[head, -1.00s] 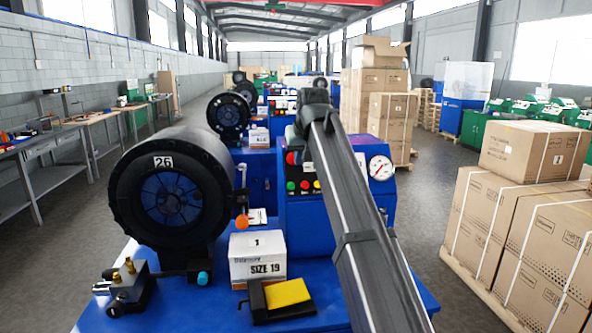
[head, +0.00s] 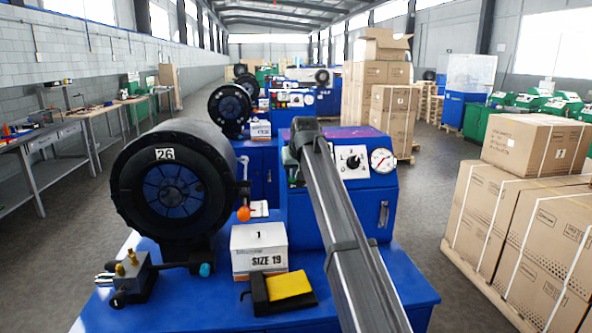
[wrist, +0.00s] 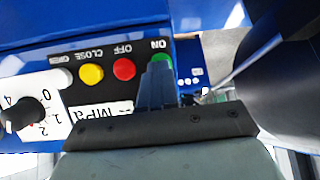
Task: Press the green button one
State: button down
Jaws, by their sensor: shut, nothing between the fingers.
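In the wrist view the green button (wrist: 164,59) sits under an upside-down ON label on a black panel. My gripper (wrist: 157,70) is shut and empty. Its fingertips overlap the lower part of the green button, so they are at or just in front of it; I cannot tell whether they touch it or whether it is pushed in. In the head view my arm covers the button area of the blue control box (head: 307,217), and the green button and fingertips are hidden.
In the wrist view a red OFF button (wrist: 124,69), a yellow CLOSE button (wrist: 92,74) and a white button (wrist: 65,77) line up left of the green one. A black dial (wrist: 22,114) is further left. The crimper head (head: 172,190) and a SIZE 19 box (head: 259,250) stand nearby.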

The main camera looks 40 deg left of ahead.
jog(key=shift+w+a+f, duration=0.1)
jog(key=shift+f, duration=0.05)
jog(key=shift+w+a+f, duration=0.4)
jog(key=shift+a+f, duration=0.1)
jog(key=v, duration=1.4)
jog(key=shift+s+d, duration=0.35)
jog(key=shift+d, duration=0.05)
jog(key=shift+w+f, duration=0.1)
jog(key=shift+f, duration=0.05)
